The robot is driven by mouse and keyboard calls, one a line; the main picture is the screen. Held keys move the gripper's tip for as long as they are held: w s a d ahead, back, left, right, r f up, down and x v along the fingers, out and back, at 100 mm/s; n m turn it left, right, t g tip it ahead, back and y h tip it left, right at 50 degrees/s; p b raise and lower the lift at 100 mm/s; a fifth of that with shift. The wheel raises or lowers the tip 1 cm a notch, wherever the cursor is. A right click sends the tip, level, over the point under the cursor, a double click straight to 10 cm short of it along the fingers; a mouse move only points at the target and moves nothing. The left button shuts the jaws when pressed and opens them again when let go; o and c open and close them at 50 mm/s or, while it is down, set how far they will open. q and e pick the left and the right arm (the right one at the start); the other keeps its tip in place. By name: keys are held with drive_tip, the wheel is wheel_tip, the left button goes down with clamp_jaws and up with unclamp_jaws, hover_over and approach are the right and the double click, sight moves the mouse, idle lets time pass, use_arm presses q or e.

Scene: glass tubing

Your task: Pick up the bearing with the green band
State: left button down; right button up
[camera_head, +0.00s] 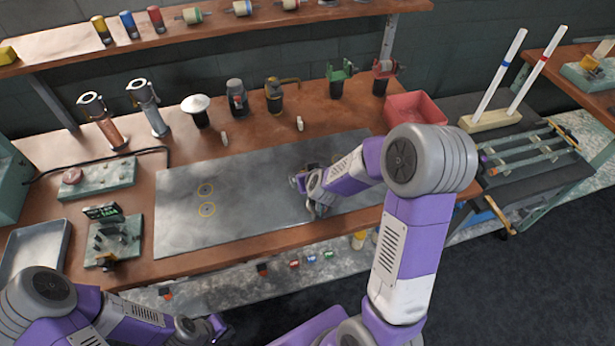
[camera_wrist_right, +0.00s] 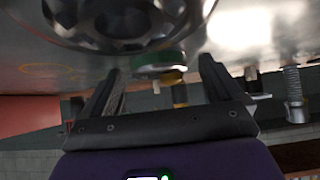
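In the right wrist view, my right gripper (camera_wrist_right: 160,66) has its two dark fingers spread apart. A green-banded piece (camera_wrist_right: 158,59) shows between and just beyond the fingertips, apart from both. It looks like the bearing, but blur leaves this unsure. A large round metal part with holes (camera_wrist_right: 125,20) fills the top of that view, close to the camera. In the head view my right gripper (camera_head: 313,197) is low over the grey mat (camera_head: 240,225), and the arm hides what is beside it. My left gripper (camera_head: 220,326) is at the lower left, in front of the bench; its fingers are unclear.
Yellow circles (camera_head: 207,210) mark the mat. Small pieces with coloured bands (camera_head: 294,264) lie below the bench's front edge. A red bin (camera_head: 417,108) stands at the back right. Tools and jars line the bench's back. The mat's left half is clear.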

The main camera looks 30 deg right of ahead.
drive_tip(key=c, duration=1.2)
drive_tip(key=shift+r, duration=0.1)
